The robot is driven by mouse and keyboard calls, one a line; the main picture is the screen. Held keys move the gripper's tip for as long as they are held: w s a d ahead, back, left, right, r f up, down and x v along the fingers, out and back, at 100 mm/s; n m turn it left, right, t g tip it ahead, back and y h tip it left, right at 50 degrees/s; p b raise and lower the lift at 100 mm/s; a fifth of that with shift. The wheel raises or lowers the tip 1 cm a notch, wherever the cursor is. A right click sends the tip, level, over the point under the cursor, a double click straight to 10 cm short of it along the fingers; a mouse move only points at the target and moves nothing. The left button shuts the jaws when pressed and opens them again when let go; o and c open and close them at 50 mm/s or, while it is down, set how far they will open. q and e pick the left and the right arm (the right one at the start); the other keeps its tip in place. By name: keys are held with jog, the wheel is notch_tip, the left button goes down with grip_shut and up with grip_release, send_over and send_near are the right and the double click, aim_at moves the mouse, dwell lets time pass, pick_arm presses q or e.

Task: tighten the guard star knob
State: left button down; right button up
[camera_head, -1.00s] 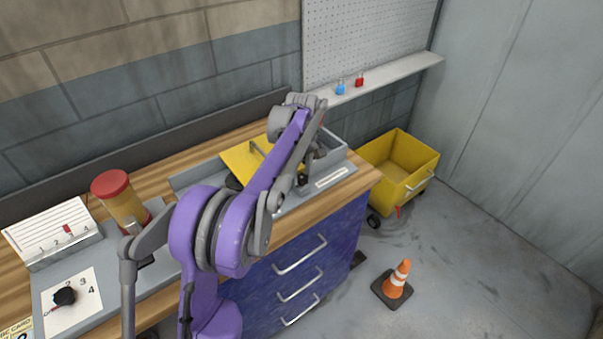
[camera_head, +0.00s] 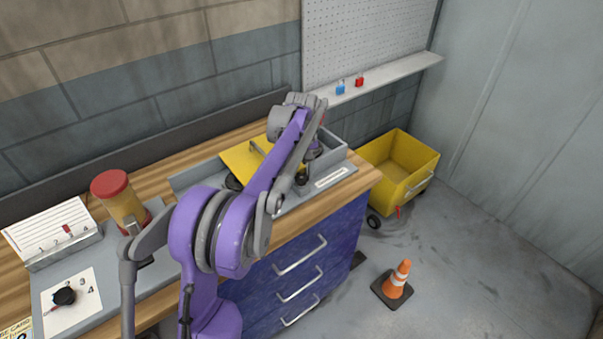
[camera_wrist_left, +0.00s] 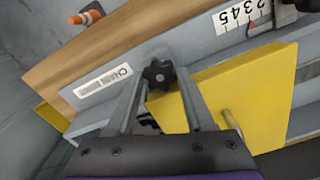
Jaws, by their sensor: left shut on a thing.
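The guard star knob (camera_wrist_left: 158,75) is black and lobed. In the left wrist view it sits at the edge of the yellow guard plate (camera_wrist_left: 240,90), beside a label reading CHAIN. My left gripper (camera_wrist_left: 159,82) has a finger on each side of the knob and is shut on it. In the head view my purple left arm reaches over the bench to the yellow guard (camera_head: 240,163), and the arm partly covers the guard. The left gripper (camera_head: 303,178) shows only in part there. My right gripper is in neither view.
A numbered scale (camera_wrist_left: 250,18) with a red pointer lies beyond the guard. An amber container with a red lid (camera_head: 110,184) and a black dial knob (camera_head: 64,296) stand at left. A yellow cart (camera_head: 398,165) and an orange cone (camera_head: 399,275) stand on the floor at right.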

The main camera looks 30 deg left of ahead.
pick_arm(q)
jog(key=shift+c, duration=1.4)
grip_release()
